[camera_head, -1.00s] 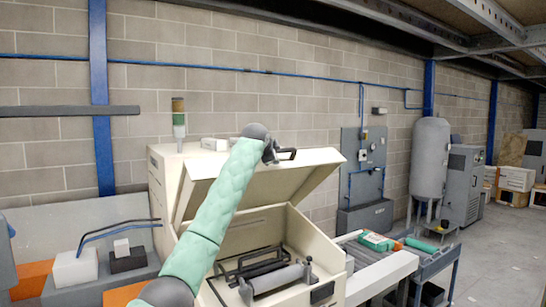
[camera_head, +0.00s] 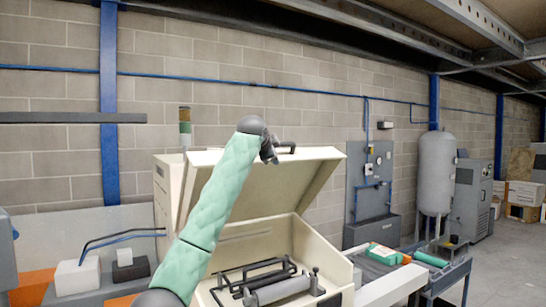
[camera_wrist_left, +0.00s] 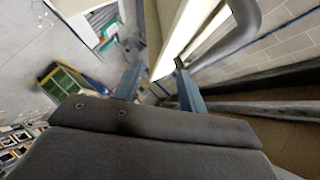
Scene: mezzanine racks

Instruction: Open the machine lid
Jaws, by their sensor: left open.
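The cream machine (camera_head: 320,240) stands in the middle of the head view. Its lid (camera_head: 285,185) is raised, with the underside facing forward and the interior in sight. A dark handle (camera_head: 286,147) sits on the lid's upper edge. My left gripper (camera_head: 271,154) is at that edge, beside the handle and partly hidden by my wrist. In the left wrist view my left gripper (camera_wrist_left: 158,68) is open, and the pale lid edge (camera_wrist_left: 168,42) shows beyond and between its fingers. The curved grey handle (camera_wrist_left: 240,25) passes to the right of the fingers. My right gripper is out of view.
Inside the machine lie a grey roller (camera_head: 280,290) and dark bars. A blue cart (camera_head: 440,272) with green items stands to the right. A white block (camera_head: 77,275) is at the left. A grey tank (camera_head: 435,175) stands by the wall, with open floor at the far right.

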